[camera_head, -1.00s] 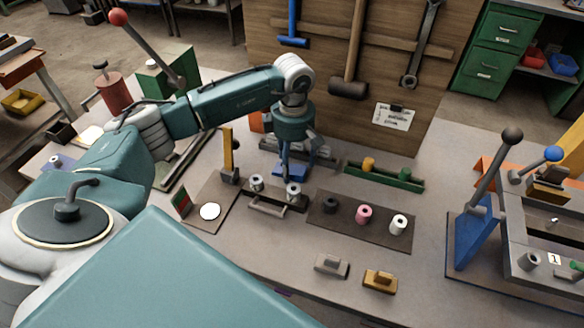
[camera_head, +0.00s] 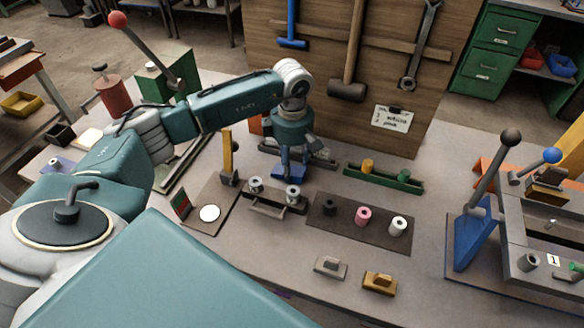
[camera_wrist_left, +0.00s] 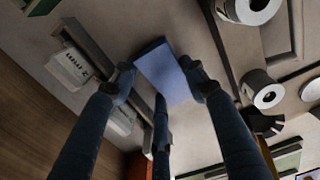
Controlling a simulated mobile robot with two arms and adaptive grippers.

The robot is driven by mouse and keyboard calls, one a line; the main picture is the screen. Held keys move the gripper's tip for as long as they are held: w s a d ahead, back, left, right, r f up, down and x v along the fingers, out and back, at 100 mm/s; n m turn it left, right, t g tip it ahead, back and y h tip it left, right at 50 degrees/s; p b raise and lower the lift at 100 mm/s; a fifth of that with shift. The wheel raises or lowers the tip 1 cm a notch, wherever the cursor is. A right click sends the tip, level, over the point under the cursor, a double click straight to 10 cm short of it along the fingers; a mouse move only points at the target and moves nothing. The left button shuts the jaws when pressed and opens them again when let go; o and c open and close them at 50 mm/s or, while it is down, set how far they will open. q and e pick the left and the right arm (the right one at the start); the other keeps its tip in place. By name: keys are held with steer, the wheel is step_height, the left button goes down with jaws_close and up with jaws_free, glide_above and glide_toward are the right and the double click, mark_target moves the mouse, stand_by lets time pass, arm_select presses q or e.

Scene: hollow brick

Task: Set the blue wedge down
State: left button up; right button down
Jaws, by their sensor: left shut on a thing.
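My left gripper (camera_head: 289,160) comes down behind the dark holder with two white rolls and is shut on the blue wedge (camera_head: 287,173). The wedge is low over the table, just in front of a dark rail with grey pieces; I cannot tell whether it touches the table. In the left wrist view the blue wedge (camera_wrist_left: 168,72) sits between the fingertips of the left gripper (camera_wrist_left: 160,84), its pale face showing. My right gripper is not in view.
The dark holder (camera_head: 274,199) with white rolls stands close in front of the wedge. A green tray (camera_head: 385,180) with an orange and a green roll is to the right. A dark mat (camera_head: 345,235) holds several rolls. A yellow upright piece (camera_head: 228,155) stands to the left.

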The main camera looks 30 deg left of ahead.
arm_select(q)
step_height(320, 180, up, 13)
steer(key=b, duration=0.3)
step_height(320, 180, up, 7)
glide_above(293, 167)
steer(key=s+d+f+m, duration=0.4)
steer(key=s+d+m, duration=0.2)
steer(key=s+m, duration=0.2)
steer(key=s+d+f+m, duration=0.4)
steer(key=s+d+m, duration=0.3)
steer(key=m, duration=0.5)
steer(key=shift+s+d+f+m+p, duration=0.15)
steer(key=shift+s+f+m+p, duration=0.2)
steer(key=shift+s, duration=0.25)
